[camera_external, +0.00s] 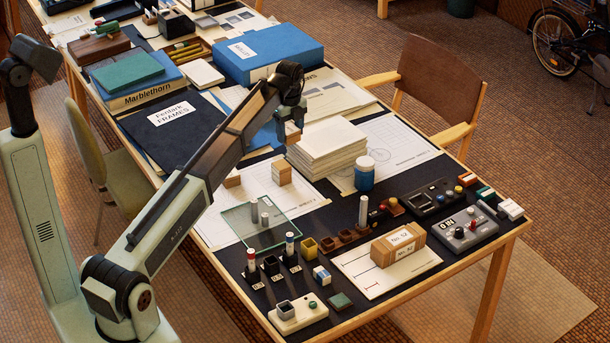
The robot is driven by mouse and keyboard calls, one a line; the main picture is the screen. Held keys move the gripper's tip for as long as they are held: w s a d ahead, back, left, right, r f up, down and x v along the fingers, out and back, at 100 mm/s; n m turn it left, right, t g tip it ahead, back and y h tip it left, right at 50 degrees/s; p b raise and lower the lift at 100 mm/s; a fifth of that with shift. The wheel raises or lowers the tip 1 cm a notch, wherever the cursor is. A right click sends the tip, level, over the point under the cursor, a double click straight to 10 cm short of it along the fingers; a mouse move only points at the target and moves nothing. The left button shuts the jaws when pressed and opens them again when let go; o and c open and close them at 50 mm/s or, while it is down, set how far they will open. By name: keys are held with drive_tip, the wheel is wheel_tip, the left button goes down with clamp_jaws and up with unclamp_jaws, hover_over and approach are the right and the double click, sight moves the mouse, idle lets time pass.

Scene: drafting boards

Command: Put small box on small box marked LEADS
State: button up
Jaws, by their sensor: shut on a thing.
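My gripper (290,122) is shut on a small tan box (292,138) and holds it above the table, in front of the white paper stack. Below it, a small light-wood box (282,173) stands on a drawing sheet, apart from the held box. Another small tan box (232,179) lies to the left, close to my forearm. I cannot read the word LEADS on any of them, so I cannot tell which one is so marked.
A white paper stack (327,148) and a blue jar (364,174) stand to the right. A glass plate (262,226) with small metal cylinders lies in front. A box with white labels (398,243) lies at the front right. Blue and dark folders fill the back.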

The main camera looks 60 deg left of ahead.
sight(282, 165)
drive_tip(key=shift+s+a+r, duration=0.25)
drive_tip(key=shift+s+r, duration=0.2)
drive_tip(key=shift+s, duration=0.1)
drive_tip(key=shift+s+a+r, duration=0.25)
drive_tip(key=shift+s+r, duration=0.2)
drive_tip(key=shift+s, duration=0.05)
drive_tip(key=shift+s+d+f+m, duration=0.1)
drive_tip(key=shift+s+d+m, duration=0.1)
drive_tip(key=shift+m, duration=0.1)
drive_tip(key=shift+f, duration=5)
drive_tip(key=shift+f, duration=0.15)
drive_tip(key=o, duration=1.1)
wheel_tip(282, 165, up, 12)
drive_tip(key=shift+r, duration=0.15)
